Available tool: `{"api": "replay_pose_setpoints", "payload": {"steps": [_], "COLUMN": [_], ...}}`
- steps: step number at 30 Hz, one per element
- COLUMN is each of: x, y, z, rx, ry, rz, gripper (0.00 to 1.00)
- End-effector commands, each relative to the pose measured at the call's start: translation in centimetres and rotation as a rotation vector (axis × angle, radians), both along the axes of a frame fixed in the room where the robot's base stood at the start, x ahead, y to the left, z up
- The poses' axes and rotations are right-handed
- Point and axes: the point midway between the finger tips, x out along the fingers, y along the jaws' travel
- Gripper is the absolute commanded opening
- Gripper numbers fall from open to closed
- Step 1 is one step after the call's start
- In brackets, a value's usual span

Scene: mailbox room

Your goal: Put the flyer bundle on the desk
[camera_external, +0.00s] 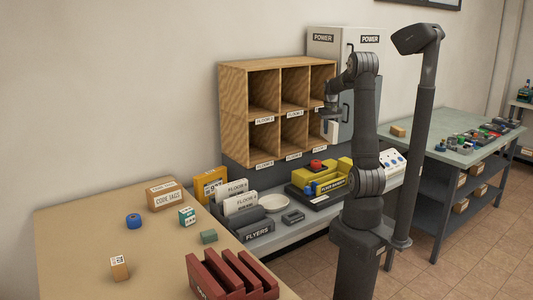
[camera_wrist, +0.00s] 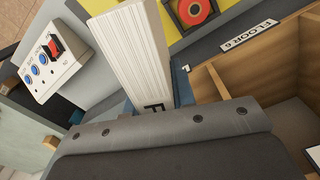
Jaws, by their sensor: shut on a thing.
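A white bundle (camera_wrist: 128,48) with ridged, layered sides, which I take for the flyer bundle, shows in the wrist view. A dark letter is partly visible at its lower end. My gripper (camera_external: 331,112) is shut on it in front of the right side of the wooden pigeonholes; a small white part of the bundle (camera_external: 331,131) shows below the gripper. The tan desk (camera_external: 75,245) is at the lower left of the external view, well away from my gripper.
The wooden pigeonholes (camera_external: 234,100) stand behind my gripper. A dark FLYERS holder (camera_external: 258,237) with white upright packs is on the grey counter. The desk bears a box (camera_external: 165,195), a blue roll (camera_external: 134,221) and a red rack (camera_external: 225,278); its left part is clear.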

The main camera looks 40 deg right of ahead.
Motion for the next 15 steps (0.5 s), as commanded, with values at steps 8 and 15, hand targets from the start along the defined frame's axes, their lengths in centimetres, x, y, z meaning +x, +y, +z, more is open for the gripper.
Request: {"api": "replay_pose_setpoints", "payload": {"steps": [8, 15], "x": [0.9, -0.5], "y": [11.9, 21.1], "z": [-5.3, -8.7], "rx": [0.001, 0.001], "ry": [0.002, 0.001], "rz": [0.331, 0.575], "gripper": [0.00, 0.00]}}
